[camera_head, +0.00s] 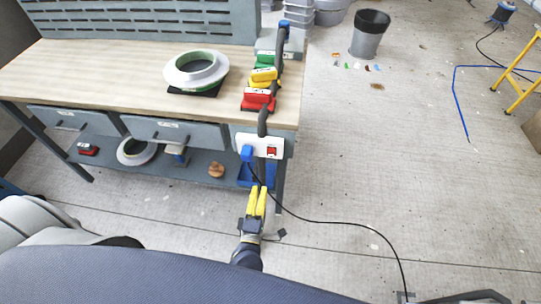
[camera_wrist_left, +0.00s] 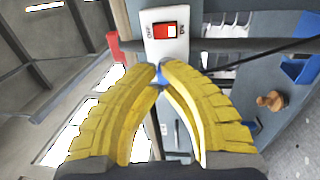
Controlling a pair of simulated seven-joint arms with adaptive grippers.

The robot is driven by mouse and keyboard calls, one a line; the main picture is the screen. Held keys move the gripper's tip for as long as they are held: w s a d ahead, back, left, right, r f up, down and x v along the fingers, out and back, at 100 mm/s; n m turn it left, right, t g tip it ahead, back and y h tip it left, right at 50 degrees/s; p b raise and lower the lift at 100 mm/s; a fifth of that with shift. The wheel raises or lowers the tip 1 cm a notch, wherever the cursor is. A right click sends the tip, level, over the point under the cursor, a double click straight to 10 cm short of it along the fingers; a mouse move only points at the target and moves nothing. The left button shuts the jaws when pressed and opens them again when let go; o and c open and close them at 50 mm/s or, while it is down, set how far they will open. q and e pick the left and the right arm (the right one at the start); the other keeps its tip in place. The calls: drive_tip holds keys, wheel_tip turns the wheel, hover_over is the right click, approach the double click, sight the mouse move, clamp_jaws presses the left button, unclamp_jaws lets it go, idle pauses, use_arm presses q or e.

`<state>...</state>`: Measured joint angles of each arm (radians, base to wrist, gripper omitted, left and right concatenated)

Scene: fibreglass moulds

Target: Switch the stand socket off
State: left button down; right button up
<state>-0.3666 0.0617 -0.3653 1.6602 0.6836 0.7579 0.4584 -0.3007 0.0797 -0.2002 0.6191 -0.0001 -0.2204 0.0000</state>
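The white stand socket (camera_head: 258,143) is on the front edge of the workbench at its right end. Its red rocker switch (camera_head: 271,151) is at the right, beside a blue plug (camera_head: 246,153) with a black cable. In the left wrist view the red switch (camera_wrist_left: 170,29) sits upside down between OFF and ON labels; I cannot tell its state. My left gripper (camera_head: 258,188), with yellow fingers, is below and in front of the socket, apart from it. Its tips (camera_wrist_left: 159,68) nearly meet, with a bit of the blue plug (camera_wrist_left: 163,78) showing behind. My right gripper is out of view.
The workbench (camera_head: 120,75) holds red, yellow and green-handled tools and a white ring mould (camera_head: 196,69). A shelf below holds small items. The black cable (camera_head: 330,222) runs across the floor to the right.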

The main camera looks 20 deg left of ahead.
sight(268, 147)
use_arm(q)
drive_tip(key=w, duration=0.4)
drive_tip(key=w+a+r, duration=0.1)
drive_tip(key=w, duration=0.4)
drive_tip(key=w+a, duration=0.1)
drive_tip(key=w, duration=0.3)
drive_tip(key=shift+w+r, duration=0.3)
drive_tip(key=shift+w, duration=0.05)
drive_tip(key=shift+w+a+r, duration=0.1)
drive_tip(key=shift+w+r, duration=0.25)
drive_tip(key=shift+w, duration=0.25)
drive_tip(key=shift+w+r, duration=0.2)
drive_tip(key=shift+r, duration=0.05)
idle(0.9)
drive_tip(key=shift+s, duration=0.1)
drive_tip(key=s+d, duration=0.2)
drive_tip(key=s, duration=1.2)
drive_tip(key=shift+r, duration=0.3)
